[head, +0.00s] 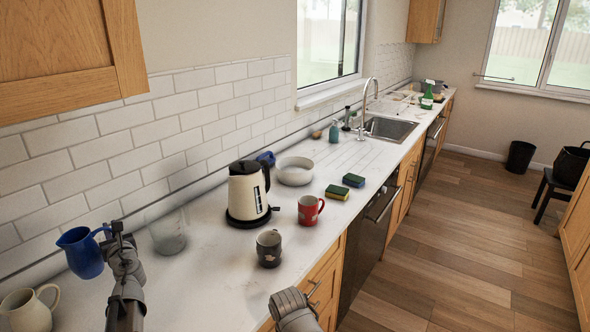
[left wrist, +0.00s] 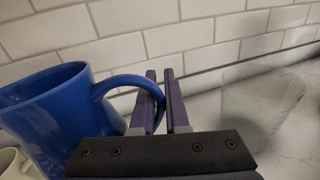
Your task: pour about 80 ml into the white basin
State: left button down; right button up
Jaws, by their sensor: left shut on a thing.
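My left gripper (head: 108,234) is shut on the handle of a blue jug (head: 80,254). The jug is near the wall at the left and looks roughly upright; its contents are hidden. In the left wrist view the jug (left wrist: 55,115) is at the left, with its handle between the fingers (left wrist: 164,90). The white basin (head: 295,174) is a round, shallow bowl on the counter beyond the kettle, well to the right of the jug. Part of my right arm shows at the bottom edge of the head view, but no right fingers are visible.
A clear container (head: 168,236) stands right of the left gripper. A cream kettle (head: 248,192) stands between it and the basin. A grey mug (head: 269,248), red mug (head: 310,210) and sponges (head: 338,192) are near the front edge. A cream jug (head: 28,311) is at bottom left.

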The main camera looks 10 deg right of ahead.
aim_at(294, 171)
jog(key=k, duration=0.5)
jog(key=z, duration=1.85)
jog(key=i+j, duration=0.2)
jog(key=i, duration=0.3)
jog(key=i+j, duration=0.2)
jog(key=i, duration=0.25)
jog(key=i+j, duration=0.25)
jog(key=i, duration=0.25)
jog(key=i+u, duration=0.1)
jog(key=i, duration=1.3)
jog(key=u, duration=0.95)
